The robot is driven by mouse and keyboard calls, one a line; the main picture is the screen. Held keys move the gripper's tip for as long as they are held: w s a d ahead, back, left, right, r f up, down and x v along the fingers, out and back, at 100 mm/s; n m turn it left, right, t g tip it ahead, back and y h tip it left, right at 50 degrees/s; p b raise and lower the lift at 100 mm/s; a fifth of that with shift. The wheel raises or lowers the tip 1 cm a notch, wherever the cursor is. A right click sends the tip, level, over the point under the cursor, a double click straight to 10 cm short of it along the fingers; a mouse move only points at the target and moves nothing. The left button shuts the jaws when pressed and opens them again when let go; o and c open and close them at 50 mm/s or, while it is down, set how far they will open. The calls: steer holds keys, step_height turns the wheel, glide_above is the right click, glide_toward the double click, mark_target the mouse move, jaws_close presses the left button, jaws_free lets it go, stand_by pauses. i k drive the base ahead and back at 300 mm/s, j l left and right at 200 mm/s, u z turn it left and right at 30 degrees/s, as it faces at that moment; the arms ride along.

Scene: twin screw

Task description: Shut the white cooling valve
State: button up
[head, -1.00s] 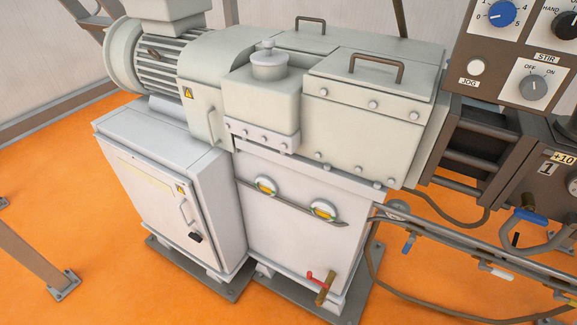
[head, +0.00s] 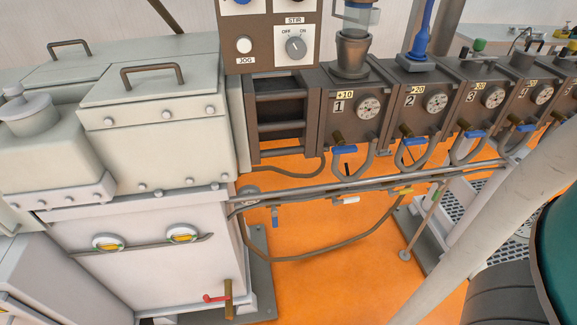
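A small white valve handle (head: 346,200) shows on the pipe rail in front of the barrel blocks, near the middle of the head view. It lies roughly along the rail; at this size I cannot tell whether the valve is open or shut. A blue handle (head: 275,216) hangs down to its left and a yellow handle (head: 403,191) is to its right on the same rail. My gripper is not in view.
Numbered barrel blocks (head: 340,108) with blue-handled valves (head: 344,150) stand behind the rail. A red-handled valve (head: 216,298) is low on the white cabinet (head: 150,280). A pale diagonal post (head: 470,240) and a dark green object (head: 557,250) are at right. Orange floor (head: 320,280) is open below.

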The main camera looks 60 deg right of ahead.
mark_target(335, 202)
steer(key=z, duration=1.3)
